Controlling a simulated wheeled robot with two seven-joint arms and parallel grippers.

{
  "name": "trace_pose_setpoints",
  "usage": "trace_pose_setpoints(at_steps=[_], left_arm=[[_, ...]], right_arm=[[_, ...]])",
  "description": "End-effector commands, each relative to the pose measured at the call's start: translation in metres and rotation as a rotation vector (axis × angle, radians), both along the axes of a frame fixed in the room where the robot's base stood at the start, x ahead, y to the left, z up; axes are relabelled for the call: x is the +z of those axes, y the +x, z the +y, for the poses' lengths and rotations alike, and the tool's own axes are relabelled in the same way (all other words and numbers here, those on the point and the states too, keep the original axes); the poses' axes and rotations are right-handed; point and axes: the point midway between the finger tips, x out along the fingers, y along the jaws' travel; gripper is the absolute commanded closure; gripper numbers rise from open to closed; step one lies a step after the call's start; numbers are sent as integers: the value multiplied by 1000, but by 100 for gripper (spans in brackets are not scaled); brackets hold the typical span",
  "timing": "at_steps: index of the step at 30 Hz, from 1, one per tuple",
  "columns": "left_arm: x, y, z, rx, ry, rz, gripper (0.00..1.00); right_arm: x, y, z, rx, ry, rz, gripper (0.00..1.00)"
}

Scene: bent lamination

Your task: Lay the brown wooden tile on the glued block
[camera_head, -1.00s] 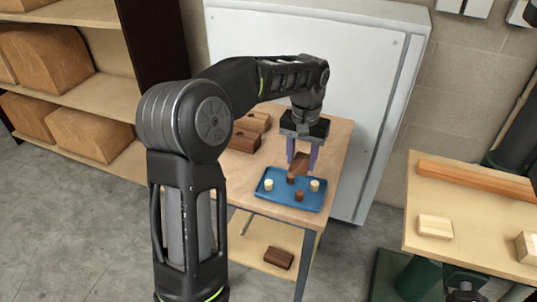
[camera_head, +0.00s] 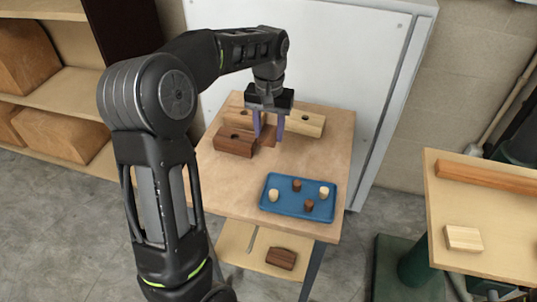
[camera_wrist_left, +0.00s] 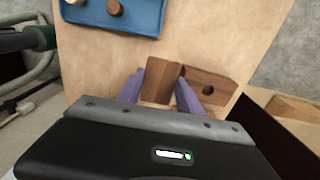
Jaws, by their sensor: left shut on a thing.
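My left gripper (camera_head: 269,133) is shut on the brown wooden tile (camera_head: 268,138), low over the back of the wooden table. In the left wrist view the tile (camera_wrist_left: 161,78) stands between the two purple fingers. Around the gripper are a dark brown block with a hole (camera_head: 234,144) at front left, another brown block (camera_head: 236,117) behind it, and a light wood block with a hole (camera_head: 305,122) at right. I see no glue, so I cannot tell which block is glued. Whether the tile touches a block is unclear. My right gripper is not in view.
A blue tray (camera_head: 288,212) with light and dark pegs sits at the table's front right. The tabletop (camera_head: 235,188) left of it is clear. A dark block (camera_head: 281,258) lies on the lower shelf. A white panel (camera_head: 330,60) stands behind the table.

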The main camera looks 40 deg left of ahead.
Motion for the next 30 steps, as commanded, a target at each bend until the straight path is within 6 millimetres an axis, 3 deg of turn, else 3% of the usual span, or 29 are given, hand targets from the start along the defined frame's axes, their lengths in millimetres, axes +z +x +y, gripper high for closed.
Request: trace_pose_setpoints(at_steps=[7,19,27,30], left_arm=[[-42,-1,0,0,-1,3,96],[-50,0,0,1,-1,2,96],[-82,-1,0,0,0,3,96],[-85,0,0,0,0,0,96]], right_arm=[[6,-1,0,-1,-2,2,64],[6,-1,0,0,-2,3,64],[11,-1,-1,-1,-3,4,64],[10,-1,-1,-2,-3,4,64]])
